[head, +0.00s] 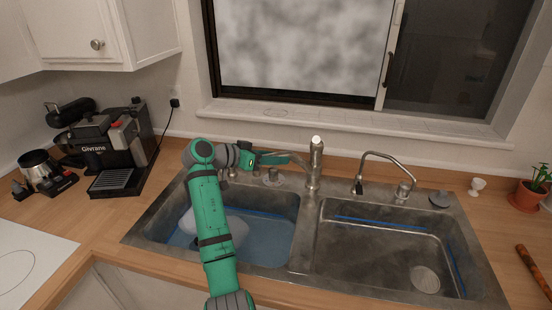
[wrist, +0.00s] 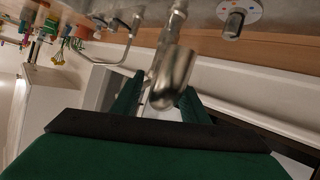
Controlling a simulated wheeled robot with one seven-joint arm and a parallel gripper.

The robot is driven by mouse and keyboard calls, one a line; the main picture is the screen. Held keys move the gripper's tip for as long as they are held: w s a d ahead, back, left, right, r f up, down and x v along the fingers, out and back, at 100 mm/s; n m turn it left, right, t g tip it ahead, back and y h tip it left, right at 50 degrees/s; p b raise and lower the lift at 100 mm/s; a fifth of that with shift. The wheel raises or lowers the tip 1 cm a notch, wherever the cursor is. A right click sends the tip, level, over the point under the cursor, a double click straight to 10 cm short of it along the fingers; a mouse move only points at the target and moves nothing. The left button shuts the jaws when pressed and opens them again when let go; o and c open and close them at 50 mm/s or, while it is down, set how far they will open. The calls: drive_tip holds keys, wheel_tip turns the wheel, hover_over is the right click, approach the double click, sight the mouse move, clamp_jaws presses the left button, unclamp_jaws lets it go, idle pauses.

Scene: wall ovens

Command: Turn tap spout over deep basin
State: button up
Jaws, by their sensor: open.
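The metal tap (head: 316,165) stands behind the divider between the two basins. The right basin (head: 340,255) is empty, with a round drain; the left one holds bluish water and a pale object. My gripper (head: 282,158) comes in from the left at the spout. In the wrist view my open gripper (wrist: 158,100) has a blurred metal tap part (wrist: 173,80) between or just beyond its fingers. I cannot tell whether they touch it.
A smaller gooseneck tap (head: 382,158) stands behind the right basin. A round knob (head: 273,177) is just below my gripper. The window sill (head: 350,122) runs close behind. A coffee machine (head: 112,148) stands left; a potted plant (head: 530,190) stands right.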

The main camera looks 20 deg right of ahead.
drive_tip(key=v, duration=1)
drive_tip(key=shift+a, duration=0.35)
